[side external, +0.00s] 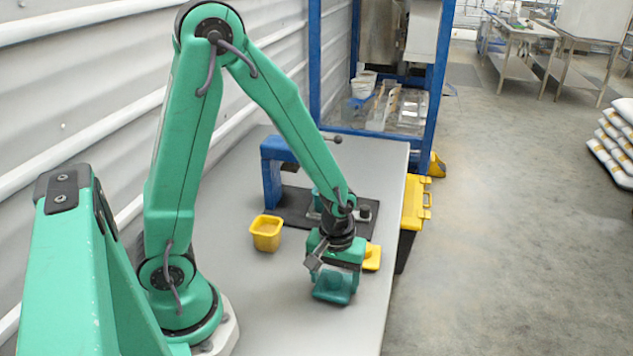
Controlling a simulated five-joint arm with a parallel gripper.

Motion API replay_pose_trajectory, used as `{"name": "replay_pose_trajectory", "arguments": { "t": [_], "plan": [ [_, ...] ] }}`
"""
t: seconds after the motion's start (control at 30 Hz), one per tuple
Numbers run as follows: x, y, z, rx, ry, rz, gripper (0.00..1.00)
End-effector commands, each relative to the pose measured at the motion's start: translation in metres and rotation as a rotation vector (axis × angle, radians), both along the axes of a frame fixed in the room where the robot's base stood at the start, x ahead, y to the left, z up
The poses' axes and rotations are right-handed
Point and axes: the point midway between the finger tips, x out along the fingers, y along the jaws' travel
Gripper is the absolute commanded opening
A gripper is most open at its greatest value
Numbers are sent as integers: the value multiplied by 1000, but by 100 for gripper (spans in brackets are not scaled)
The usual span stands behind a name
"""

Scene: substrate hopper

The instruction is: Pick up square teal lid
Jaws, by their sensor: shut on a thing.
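The square teal lid (332,289) is low over the grey table, near its right side, directly below my gripper (328,273). My gripper points down and is shut on the lid. The fingertips are partly hidden by the green gripper body and the lid. I cannot tell whether the lid touches the table. A yellow piece (373,257) lies just behind and to the right of my gripper, partly hidden by it.
A small yellow square cup (266,233) stands left of my gripper. A blue clamp-like frame (271,180) stands on a dark mat (292,208) behind. A yellow case (413,203) is beyond the table's right edge. The table (262,300) is clear in front.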

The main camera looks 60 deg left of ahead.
Motion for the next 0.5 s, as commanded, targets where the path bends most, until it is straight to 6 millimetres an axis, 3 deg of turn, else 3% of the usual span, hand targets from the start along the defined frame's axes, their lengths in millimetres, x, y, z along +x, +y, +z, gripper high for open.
{"name": "replay_pose_trajectory", "arguments": {
  "t": [0.5],
  "plan": [
    [1, 0, 10, -1, -2, 0, 49]
  ]
}}
